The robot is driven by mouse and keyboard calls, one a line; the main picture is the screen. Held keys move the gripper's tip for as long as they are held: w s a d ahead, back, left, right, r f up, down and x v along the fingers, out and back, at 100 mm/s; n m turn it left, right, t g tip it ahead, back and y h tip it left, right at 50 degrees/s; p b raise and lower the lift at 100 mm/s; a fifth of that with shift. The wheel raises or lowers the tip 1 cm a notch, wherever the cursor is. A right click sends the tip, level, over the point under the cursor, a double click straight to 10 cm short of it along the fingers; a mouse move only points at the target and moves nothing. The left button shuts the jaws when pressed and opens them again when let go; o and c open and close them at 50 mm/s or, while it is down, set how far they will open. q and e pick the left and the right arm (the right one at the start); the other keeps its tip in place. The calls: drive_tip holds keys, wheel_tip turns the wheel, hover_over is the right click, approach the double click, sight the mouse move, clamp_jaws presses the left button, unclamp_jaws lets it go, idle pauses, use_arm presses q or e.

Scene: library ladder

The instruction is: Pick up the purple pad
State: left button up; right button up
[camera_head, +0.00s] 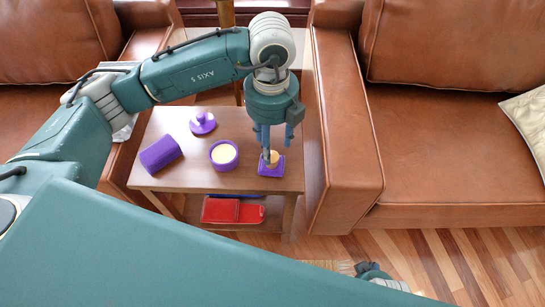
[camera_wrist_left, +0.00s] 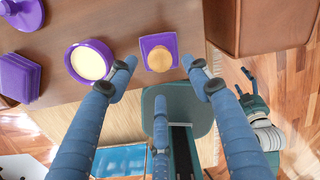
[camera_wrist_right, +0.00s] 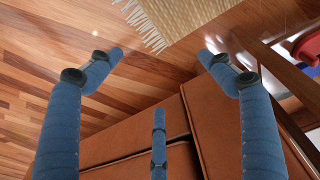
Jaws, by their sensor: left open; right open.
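The purple pad (camera_head: 264,171) is a small square on the right front of the wooden side table (camera_head: 232,180), with a round tan piece (camera_head: 272,157) on top. In the left wrist view the pad (camera_wrist_left: 147,42) lies flat beneath the tan piece (camera_wrist_left: 160,59), ahead of the fingertips. My left gripper (camera_head: 272,140) points down above it, fingers spread and empty; one finger partly covers the pad in the head view. My right gripper (camera_head: 372,270) is low at the bottom of the head view. Its fingers (camera_wrist_right: 160,58) are open and empty over the floor.
Left of the pad are a purple bowl with cream contents (camera_head: 224,155), a ribbed purple block (camera_head: 160,153) and a purple knobbed piece (camera_head: 203,122). A red item (camera_head: 232,211) is on the lower shelf. Brown leather seats flank the table, the right armrest (camera_head: 345,150) close beside it.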

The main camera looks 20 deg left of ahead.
sight(272, 156)
use_arm(q)
drive_tip(key=f, duration=0.6)
drive_tip(key=shift+w+f+b, duration=0.2)
drive_tip(key=shift+f+b, duration=0.1)
drive_tip(key=shift+b, duration=0.1)
drive_tip(key=shift+c, duration=0.5)
drive_tip(key=c, duration=1)
use_arm(e)
drive_tip(key=r, duration=0.1)
drive_tip(key=w+r, duration=0.1)
drive_tip(key=r, duration=0.1)
drive_tip(key=shift+r, duration=0.3)
